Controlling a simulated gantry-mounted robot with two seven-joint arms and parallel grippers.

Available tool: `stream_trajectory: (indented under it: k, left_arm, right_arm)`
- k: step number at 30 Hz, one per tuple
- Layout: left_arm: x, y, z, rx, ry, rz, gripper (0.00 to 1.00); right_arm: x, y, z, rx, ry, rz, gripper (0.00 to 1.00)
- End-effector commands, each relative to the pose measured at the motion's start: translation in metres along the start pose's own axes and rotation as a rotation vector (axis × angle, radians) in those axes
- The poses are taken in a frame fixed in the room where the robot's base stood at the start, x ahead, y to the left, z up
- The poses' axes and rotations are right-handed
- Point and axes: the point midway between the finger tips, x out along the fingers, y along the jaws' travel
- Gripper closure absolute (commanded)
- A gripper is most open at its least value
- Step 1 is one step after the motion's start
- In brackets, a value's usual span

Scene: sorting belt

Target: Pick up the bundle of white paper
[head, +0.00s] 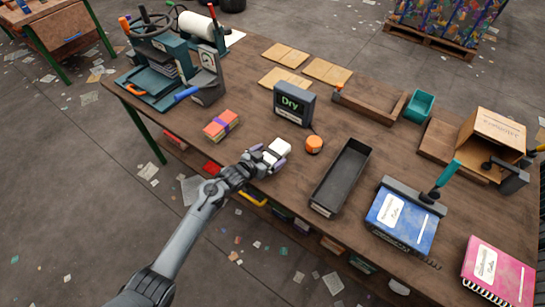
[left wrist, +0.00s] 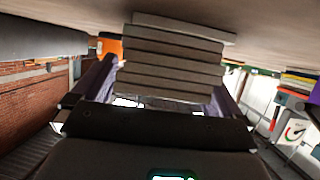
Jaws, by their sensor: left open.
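The bundle of white paper (head: 280,148) lies near the front edge of the wooden table, left of the orange round object. In the left wrist view the bundle (left wrist: 172,62) shows as a stack of several thick layers, upside down in the picture. My left gripper (head: 268,157) reaches over the front edge and is open, with one purple finger on each side of the bundle. In the left wrist view both fingers flank the stack; I cannot tell whether they touch it. My right gripper is not in view.
A bundle of coloured paper (head: 221,125) lies to the left. An orange round object (head: 314,144) and a dark long tray (head: 341,178) stand to the right. A "Dry" display (head: 293,104) stands behind. A blue notebook (head: 401,222) lies farther right.

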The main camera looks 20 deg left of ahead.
Motion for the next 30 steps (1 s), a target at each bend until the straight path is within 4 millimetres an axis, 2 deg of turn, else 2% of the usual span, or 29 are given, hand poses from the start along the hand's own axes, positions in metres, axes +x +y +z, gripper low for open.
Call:
stream_trajectory:
  k: [4, 5, 15, 18, 26, 30]
  left_arm:
    - [0.0, 0.0, 0.0, 0.0, 0.0, 0.0, 0.0]
    - [0.0, 0.0, 0.0, 0.0, 0.0, 0.0, 0.03]
    - [-0.001, 0.0, 0.0, 0.0, -0.001, 0.0, 0.55]
    - [-0.001, 0.0, -0.001, 0.001, 0.002, 0.0, 0.67]
    - [-0.001, 0.0, -0.003, 0.001, 0.002, 0.0, 0.67]
    - [-0.006, -0.001, -0.014, 0.002, 0.003, 0.0, 0.67]
  right_arm:
    - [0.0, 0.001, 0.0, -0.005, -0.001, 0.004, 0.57]
    - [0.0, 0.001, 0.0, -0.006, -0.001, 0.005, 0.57]
    - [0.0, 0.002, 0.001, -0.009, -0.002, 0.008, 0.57]
    - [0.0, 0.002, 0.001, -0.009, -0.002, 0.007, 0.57]
    - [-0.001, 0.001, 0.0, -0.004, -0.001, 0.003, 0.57]
    - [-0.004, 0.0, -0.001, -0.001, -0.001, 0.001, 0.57]
